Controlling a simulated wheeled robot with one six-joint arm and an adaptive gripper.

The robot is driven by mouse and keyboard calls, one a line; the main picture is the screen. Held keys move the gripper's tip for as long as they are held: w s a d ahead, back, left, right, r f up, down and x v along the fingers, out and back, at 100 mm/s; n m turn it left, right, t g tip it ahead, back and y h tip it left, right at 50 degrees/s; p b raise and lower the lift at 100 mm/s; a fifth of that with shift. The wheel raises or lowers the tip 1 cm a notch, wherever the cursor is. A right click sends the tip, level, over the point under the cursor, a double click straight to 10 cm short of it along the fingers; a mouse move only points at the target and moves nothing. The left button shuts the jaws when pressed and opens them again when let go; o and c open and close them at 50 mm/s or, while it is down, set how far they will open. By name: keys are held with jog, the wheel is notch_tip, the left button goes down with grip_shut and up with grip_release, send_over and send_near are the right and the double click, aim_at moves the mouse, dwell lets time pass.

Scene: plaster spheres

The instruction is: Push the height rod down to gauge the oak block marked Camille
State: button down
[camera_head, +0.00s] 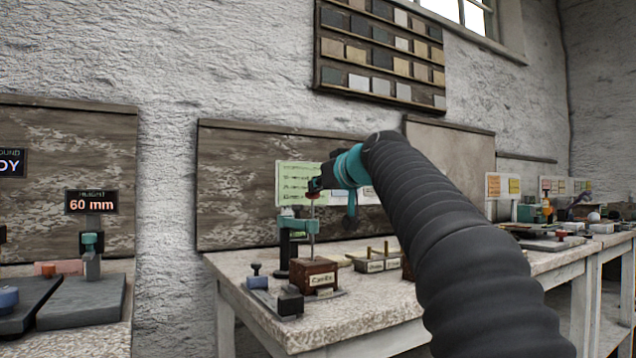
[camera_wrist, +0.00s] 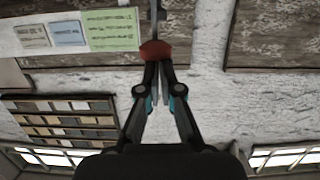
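The oak block marked Camille (camera_head: 316,277) is a brown cube with a pale label, standing on the gauge's base at the front left of the speckled bench. The height rod (camera_head: 312,228) stands upright above it through a teal arm (camera_head: 298,226) on a dark post. Its lower end appears to meet the block's top; contact is hard to tell. The rod's red knob also shows in the wrist view (camera_wrist: 155,50). My gripper (camera_wrist: 158,66) has its fingers together, tips at the knob and seemingly touching it. In the head view my gripper (camera_head: 322,186) is above the rod, partly hidden by its own links.
A block with brass pegs (camera_head: 375,262) stands right of the gauge. A small dark-knobbed piece (camera_head: 257,277) is at its left. A separate left bench carries a display (camera_head: 91,202) reading 60 mm. Green and white notices (camera_head: 297,182) hang behind my gripper.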

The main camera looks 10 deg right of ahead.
jog(key=s+d+r+p, duration=0.2)
jog(key=s+r, duration=0.4)
jog(key=s, duration=0.3)
jog(key=shift+d+r, duration=0.15)
jog(key=shift+d, duration=0.35)
jog(key=shift+s, duration=0.15)
